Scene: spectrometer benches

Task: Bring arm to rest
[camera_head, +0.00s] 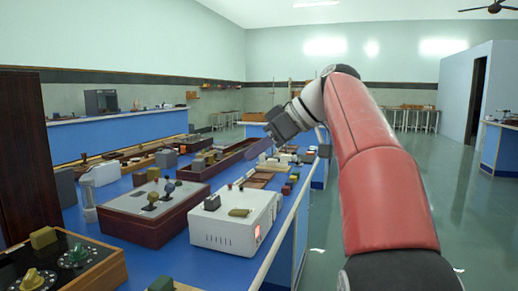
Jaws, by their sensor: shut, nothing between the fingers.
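My red arm rises from the bottom right, bends at the top and reaches left over the far part of the blue bench (150,262). My gripper (260,149) hangs at its end, pointing down and to the left, in front of a long wooden tray. The fingers look close together and hold nothing. They are small and dark here, and whether they clear the things behind them is hard to tell.
A white instrument box (222,238) and a brown box with knobs (140,222) stand on the near bench. A dial box (75,262) is at bottom left. Open green floor (465,225) lies to the right, before a blue-grey partition (468,85).

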